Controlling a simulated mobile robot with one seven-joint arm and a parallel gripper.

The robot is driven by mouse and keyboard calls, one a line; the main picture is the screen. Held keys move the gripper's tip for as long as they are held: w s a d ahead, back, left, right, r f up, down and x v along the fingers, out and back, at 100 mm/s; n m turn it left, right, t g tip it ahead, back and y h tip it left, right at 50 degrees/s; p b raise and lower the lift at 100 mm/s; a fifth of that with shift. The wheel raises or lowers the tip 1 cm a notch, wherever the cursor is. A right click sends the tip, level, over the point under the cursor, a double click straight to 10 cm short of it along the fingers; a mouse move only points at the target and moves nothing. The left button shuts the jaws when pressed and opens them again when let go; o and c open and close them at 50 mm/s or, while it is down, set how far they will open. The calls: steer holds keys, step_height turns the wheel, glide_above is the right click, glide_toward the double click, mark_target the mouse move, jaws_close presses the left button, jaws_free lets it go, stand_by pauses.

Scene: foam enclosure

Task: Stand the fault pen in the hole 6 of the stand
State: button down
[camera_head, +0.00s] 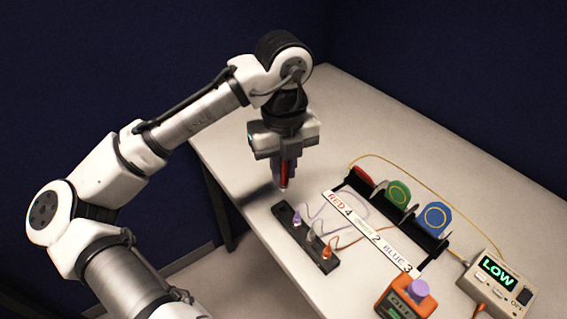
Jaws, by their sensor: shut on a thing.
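My gripper (284,180) points down above the table's left part and is shut on a slim red pen (284,170). The pen is upright, with a pale tip showing below the fingers, and much of it is hidden by them. I cannot read any mark on it. A long black block (305,237), which looks like the stand, lies just below and right of the gripper in the picture. Purple, whitish and orange pieces with wires stand along it. Its hole numbers are too small to tell. The pen is apart from the block.
A black rack (432,242) holds red, green (398,194) and blue (436,218) discs behind a white label strip (367,230). A meter (497,284) reads LOW. An orange box (405,299) has a purple knob. Thin wires cross the table; its far side is clear.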

mark_target(284, 191)
steer(key=shift+f, duration=0.1)
steer(key=shift+f+b, duration=1.5)
steer(key=shift+f, duration=0.95)
steer(key=shift+f+b, duration=0.75)
steer(key=shift+f, duration=0.55)
steer(key=c, duration=1.3)
jaws_free()
steer(key=shift+r, duration=0.1)
step_height(284, 191, up, 14)
steer(key=shift+f, duration=0.15)
